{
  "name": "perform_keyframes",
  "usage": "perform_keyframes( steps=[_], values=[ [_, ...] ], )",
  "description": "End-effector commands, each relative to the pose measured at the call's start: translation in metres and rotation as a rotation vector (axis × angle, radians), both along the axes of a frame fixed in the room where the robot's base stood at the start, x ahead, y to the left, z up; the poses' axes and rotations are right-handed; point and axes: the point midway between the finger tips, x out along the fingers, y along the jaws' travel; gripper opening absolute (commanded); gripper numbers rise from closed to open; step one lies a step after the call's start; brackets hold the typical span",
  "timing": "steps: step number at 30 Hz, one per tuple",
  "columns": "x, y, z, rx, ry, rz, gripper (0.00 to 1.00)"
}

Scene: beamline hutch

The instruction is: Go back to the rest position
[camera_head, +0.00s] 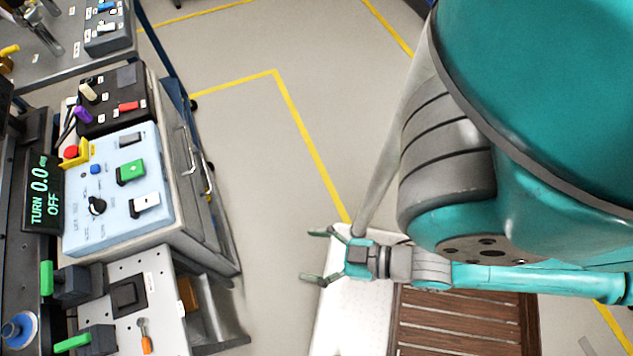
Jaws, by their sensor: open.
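My gripper (318,257) is at the lower middle of the head view. Its two fingers are spread apart and point left. Nothing is between them. It is over or near the left edge of a white perforated plate (345,318); I cannot tell its height above it. My teal and grey arm runs from the gripper to the right and fills the upper right of the view, hiding what lies behind it.
A light-blue control panel (112,219) with buttons and a knob stands at left, beside a display (42,195) reading "TURN 0.0 OFF". A lower bench (160,318) holds an orange screwdriver (144,337). A brown slatted surface (455,325) lies at lower right. The middle floor (255,190) is clear.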

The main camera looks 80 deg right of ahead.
Motion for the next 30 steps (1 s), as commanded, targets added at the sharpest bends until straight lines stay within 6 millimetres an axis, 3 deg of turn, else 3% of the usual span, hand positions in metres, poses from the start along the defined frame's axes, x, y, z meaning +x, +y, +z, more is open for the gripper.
perform_keyframes(
  steps=[3,6,30],
  values=[
    [-0.007,-0.002,0.021,0.005,-0.031,-0.016,0.82],
    [-0.009,-0.002,0.027,0.007,-0.041,-0.020,0.82],
    [-0.008,-0.002,0.027,0.007,-0.042,-0.020,0.82]
  ],
)
